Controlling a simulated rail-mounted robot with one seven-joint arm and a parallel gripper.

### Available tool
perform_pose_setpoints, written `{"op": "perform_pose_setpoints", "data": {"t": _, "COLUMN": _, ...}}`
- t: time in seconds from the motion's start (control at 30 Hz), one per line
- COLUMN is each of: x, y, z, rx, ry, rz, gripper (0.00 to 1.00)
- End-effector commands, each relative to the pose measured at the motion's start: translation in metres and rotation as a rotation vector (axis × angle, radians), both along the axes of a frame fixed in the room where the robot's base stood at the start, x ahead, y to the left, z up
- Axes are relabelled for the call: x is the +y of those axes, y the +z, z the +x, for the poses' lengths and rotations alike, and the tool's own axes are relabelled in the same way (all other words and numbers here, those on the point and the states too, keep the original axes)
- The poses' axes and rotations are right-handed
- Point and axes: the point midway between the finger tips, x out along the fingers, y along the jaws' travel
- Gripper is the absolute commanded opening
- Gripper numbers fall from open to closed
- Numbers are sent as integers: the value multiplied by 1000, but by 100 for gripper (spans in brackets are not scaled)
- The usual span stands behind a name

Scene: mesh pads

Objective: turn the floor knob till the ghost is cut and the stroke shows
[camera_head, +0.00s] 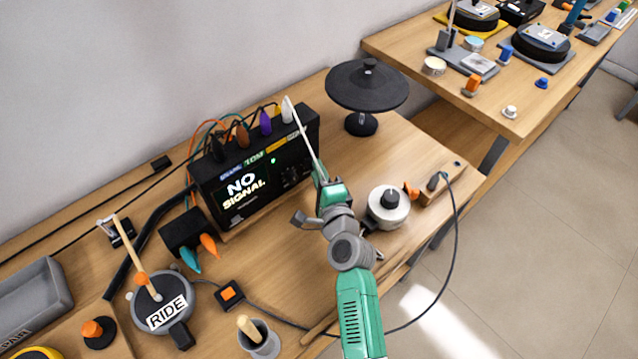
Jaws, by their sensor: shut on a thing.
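A black module box (258,165) stands against the wall, its screen (243,190) reading "NO SIGNAL". A small green light shows on its front, and small dark knobs (290,176) sit right of the screen. Which one is the floor knob I cannot read. My gripper (321,178) is in front of the module's right end, shut on a thin pale stick (306,140). The stick rises up and left past the module's right front to near its top edge. Whether it touches the module I cannot tell. My gripper hides part of the module's lower right corner.
Cables and coloured plugs (265,122) stand along the module's top. A black cymbal pad (367,86) is behind to the right, a round grey-white pad (388,205) right of my arm. A RIDE pad (163,305) and a grey cup (260,342) are at the left front.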

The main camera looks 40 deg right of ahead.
Motion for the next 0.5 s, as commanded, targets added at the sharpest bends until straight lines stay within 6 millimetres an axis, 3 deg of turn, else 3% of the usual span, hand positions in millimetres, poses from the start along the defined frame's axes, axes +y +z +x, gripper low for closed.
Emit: {"op": "perform_pose_setpoints", "data": {"t": 0.5, "x": 0, "y": -1, "z": 0, "rx": 7, "ry": -1, "rz": -123, "gripper": 2}}
